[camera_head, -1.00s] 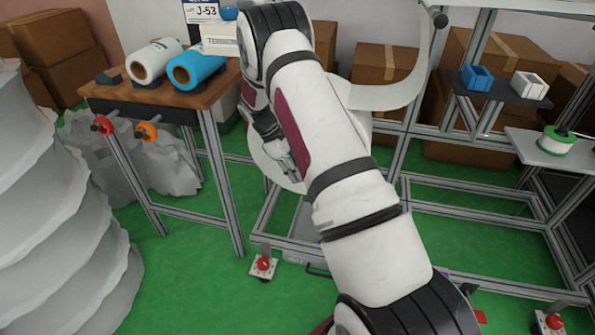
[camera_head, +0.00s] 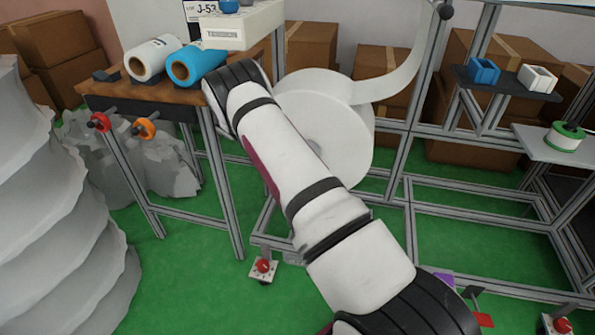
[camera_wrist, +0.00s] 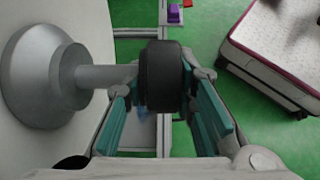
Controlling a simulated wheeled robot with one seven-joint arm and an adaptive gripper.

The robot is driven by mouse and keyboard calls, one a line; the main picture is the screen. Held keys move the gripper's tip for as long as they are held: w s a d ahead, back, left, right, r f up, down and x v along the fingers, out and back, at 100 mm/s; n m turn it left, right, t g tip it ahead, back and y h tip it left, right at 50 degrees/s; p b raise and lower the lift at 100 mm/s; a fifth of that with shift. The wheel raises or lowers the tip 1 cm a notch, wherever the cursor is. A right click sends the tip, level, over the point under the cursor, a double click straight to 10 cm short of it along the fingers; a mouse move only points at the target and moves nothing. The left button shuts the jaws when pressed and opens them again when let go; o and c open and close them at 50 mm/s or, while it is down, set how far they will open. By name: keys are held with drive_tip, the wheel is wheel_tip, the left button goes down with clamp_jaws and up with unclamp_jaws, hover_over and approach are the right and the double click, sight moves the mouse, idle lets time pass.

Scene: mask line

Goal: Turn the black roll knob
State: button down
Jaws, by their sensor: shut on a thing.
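The black roll knob (camera_wrist: 163,75) is in the middle of the wrist view, on a grey shaft and round hub (camera_wrist: 45,75) at the left. My gripper (camera_wrist: 162,85) has its teal-padded fingers on either side of the knob and is shut on it. In the head view, a large white roll (camera_head: 345,150) with a strip running up to the right stands behind my arm. My arm hides the gripper and the knob in that view.
A wooden table (camera_head: 150,93) at the left bears a white roll (camera_head: 152,57) and a blue roll (camera_head: 197,66). Red (camera_head: 100,122) and orange (camera_head: 144,128) knobs stick out at its front. Metal framing (camera_head: 480,187) stands at the right.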

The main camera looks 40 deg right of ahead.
drive_tip(key=shift+s+a+f, duration=0.25)
drive_tip(key=shift+s, duration=0.05)
drive_tip(key=c, duration=1.4)
unclamp_jaws()
drive_tip(key=shift+w+d+r, duration=0.1)
drive_tip(key=shift+r, duration=0.1)
drive_tip(key=shift+r, duration=0.35)
wheel_tip(320, 180, up, 9)
drive_tip(key=shift+r, duration=0.1)
